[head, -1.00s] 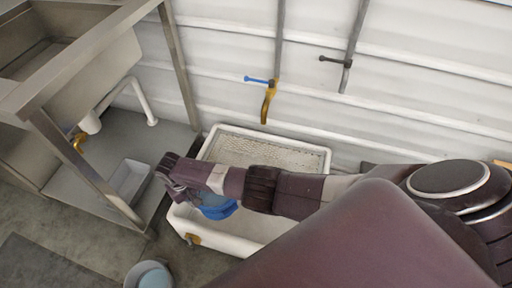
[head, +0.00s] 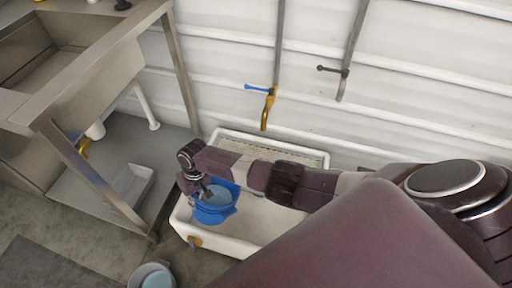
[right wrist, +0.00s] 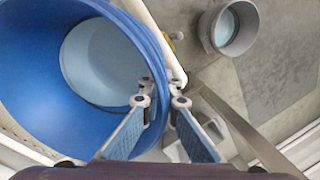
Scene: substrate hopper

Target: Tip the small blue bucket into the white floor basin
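The small blue bucket (head: 228,212) is over the left part of the white floor basin (head: 180,222), its open mouth facing up toward the head camera. A pale blue surface shows inside it; I cannot tell whether it is liquid or the bottom. My right gripper (head: 203,192) is at the bucket's rim. In the right wrist view the bucket (right wrist: 28,75) fills the left side, and the gripper's fingers (right wrist: 163,92) are closed around its wall, one inside and one outside. The arm hides part of the basin. My left gripper is not in view.
A steel sink stand (head: 95,75) is at the left, with a white tray (head: 133,182) on its lower shelf. A grey bucket (head: 137,272) with pale blue inside stands on the floor. A brass tap (head: 267,108) with a blue handle hangs above the basin.

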